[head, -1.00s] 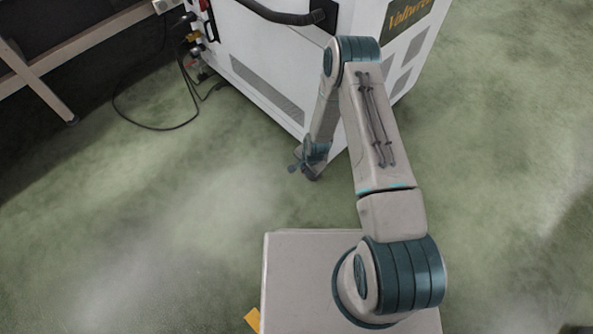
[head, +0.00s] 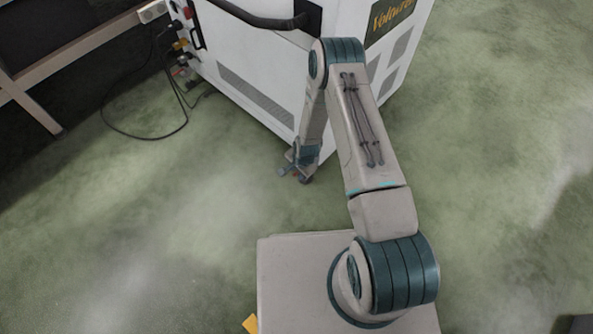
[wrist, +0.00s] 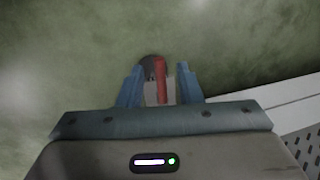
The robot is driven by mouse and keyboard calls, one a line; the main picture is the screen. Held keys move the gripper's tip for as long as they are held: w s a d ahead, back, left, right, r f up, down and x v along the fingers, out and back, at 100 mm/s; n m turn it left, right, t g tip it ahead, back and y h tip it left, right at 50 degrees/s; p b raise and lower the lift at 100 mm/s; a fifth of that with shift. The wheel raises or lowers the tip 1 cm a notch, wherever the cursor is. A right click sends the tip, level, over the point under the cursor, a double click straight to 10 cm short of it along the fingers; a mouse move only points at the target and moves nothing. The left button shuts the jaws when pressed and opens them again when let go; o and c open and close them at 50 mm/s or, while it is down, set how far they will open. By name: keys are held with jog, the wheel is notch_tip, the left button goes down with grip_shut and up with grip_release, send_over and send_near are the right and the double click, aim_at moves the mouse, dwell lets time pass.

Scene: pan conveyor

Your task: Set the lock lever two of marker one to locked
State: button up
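The marker is a white wheeled cabinet (head: 275,75) with a grey vent panel; its lower edge also shows in the wrist view (wrist: 270,108). In the wrist view, a red lever (wrist: 161,82) stands out from a dark caster with a pale grey part. My gripper (wrist: 160,66) has its two blue fingers apart, one on each side of the lever. I see no clear contact between fingers and lever. In the head view my gripper (head: 295,172) is low at the cabinet's near bottom corner, and my forearm and hand hide most of the caster.
A black cable (head: 150,137) loops on the green floor left of the cabinet. A wooden-edged table (head: 85,45) stands at the upper left. A black handle bar (head: 262,20) juts from the cabinet's upper side.

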notch_tip(320, 180, up, 13)
jog(key=s+d+p, duration=0.1)
jog(key=s+p, duration=0.1)
jog(key=p, duration=0.2)
jog(key=shift+d+r+p, duration=0.15)
jog(key=shift+d+p, duration=0.2)
jog(key=shift+p, duration=0.05)
